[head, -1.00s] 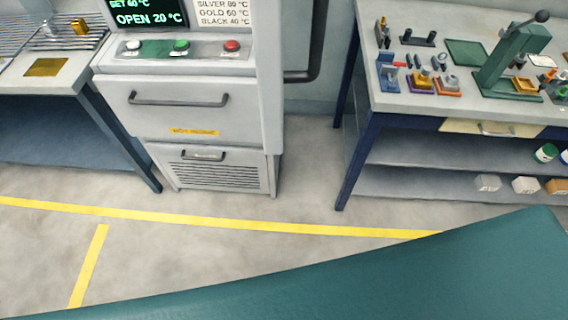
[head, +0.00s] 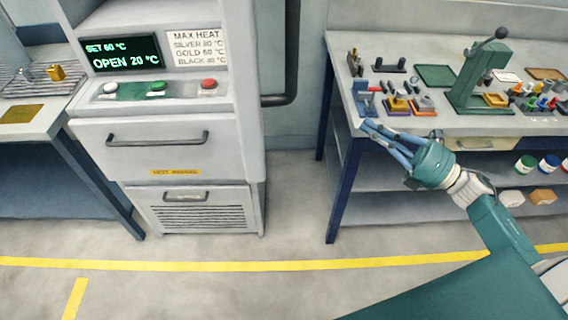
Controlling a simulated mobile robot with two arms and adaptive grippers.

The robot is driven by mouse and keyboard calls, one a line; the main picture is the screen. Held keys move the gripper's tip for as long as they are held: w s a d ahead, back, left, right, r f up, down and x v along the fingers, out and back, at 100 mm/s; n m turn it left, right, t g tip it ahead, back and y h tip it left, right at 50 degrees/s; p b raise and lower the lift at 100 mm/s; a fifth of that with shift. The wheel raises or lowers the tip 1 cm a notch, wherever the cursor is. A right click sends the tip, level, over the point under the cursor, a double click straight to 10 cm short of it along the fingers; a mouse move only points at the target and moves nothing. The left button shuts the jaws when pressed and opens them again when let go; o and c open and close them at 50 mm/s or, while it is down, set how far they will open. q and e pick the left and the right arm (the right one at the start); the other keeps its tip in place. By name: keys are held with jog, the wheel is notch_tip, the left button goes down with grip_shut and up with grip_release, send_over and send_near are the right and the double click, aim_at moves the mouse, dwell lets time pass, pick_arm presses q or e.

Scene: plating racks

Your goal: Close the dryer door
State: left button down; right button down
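The dryer (head: 233,115) is a light grey cabinet at the left of the head view. Its display (head: 122,54) reads OPEN and 20 °C. Below the buttons is a front panel with a dark bar handle (head: 157,139) and a yellow hot-surface label. Above the display only part of the cabinet shows; its top is cut off, and I cannot tell which part is the open door. My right gripper (head: 364,127) points left in front of the right-hand bench, well apart from the dryer. Its blue fingers look close together and hold nothing visible. My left gripper is not in view.
A bench (head: 440,125) at right carries a green lever press (head: 482,78) and small parts. Another bench (head: 40,115) stands left of the dryer. A black pipe (head: 292,50) runs beside the dryer. Floor in front is clear, with yellow tape (head: 200,266).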

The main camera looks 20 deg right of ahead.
jog(key=s+a+r+n+g+y, duration=0.2)
jog(key=s+a+r+n+g, duration=0.3)
jog(key=n, duration=0.4)
jog(key=s+a+r+n+g+y, duration=0.2)
jog(key=s+a+r+n+g, duration=0.2)
jog(key=s+a+n+g, duration=0.35)
jog(key=w+a+n+p, duration=0.1)
jog(key=a+p, duration=0.4)
jog(key=a, duration=0.7)
jog(key=shift+w+p, duration=0.3)
jog(key=shift+w, duration=0.25)
jog(key=shift+f, duration=0.1)
